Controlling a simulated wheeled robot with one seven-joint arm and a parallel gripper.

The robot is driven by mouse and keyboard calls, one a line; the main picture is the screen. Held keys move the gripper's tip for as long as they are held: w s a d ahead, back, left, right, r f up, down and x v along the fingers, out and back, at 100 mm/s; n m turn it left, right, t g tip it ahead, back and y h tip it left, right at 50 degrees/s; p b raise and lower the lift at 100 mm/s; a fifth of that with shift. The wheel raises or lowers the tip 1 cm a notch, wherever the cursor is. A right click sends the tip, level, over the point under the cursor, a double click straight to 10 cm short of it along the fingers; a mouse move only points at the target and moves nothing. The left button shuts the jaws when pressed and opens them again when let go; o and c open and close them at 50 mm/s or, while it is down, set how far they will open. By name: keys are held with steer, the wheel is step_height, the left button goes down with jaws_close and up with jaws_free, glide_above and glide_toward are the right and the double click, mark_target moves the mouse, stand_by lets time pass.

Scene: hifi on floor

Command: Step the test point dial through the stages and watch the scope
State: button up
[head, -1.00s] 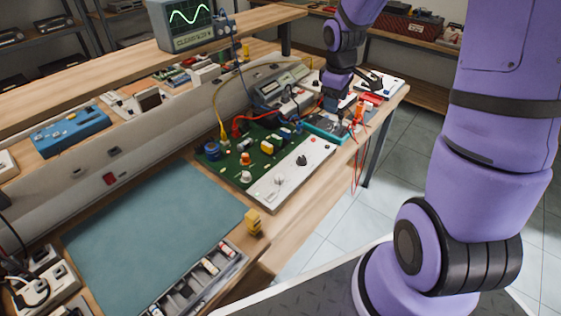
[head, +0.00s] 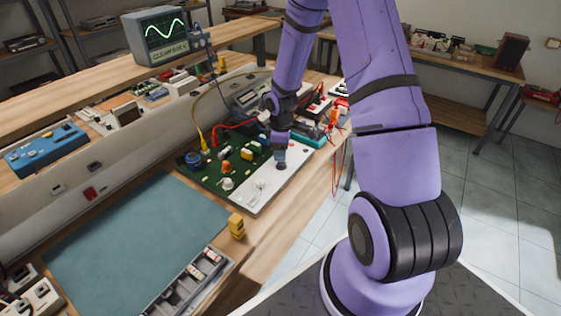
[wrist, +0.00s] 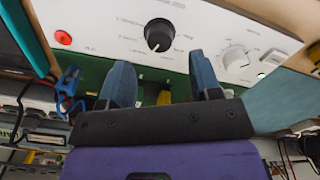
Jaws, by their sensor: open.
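The test point dial (wrist: 159,35) is a black knob with a white pointer line on a white panel (wrist: 110,18), seen in the wrist view just beyond my fingertips. My gripper (wrist: 165,75) is open, its two blue-grey fingers apart and nothing between them. In the head view my gripper (head: 280,163) is over the white panel (head: 262,190) and hides the dial. The scope (head: 165,35) on the upper shelf shows a green sine wave and a line of text below it, which looks like "CLEARED" with more characters too small to read surely.
A green circuit board (head: 209,172) with knobs and parts adjoins the panel. A grey knob (wrist: 235,56) and a red button (wrist: 63,37) flank the dial. A yellow block (head: 236,225) and a parts tray (head: 190,282) lie nearer; the teal mat (head: 130,235) is clear.

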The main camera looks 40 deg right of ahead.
mark_target(281, 164)
steer(key=shift+f, duration=2.55)
steer(key=c, duration=0.9)
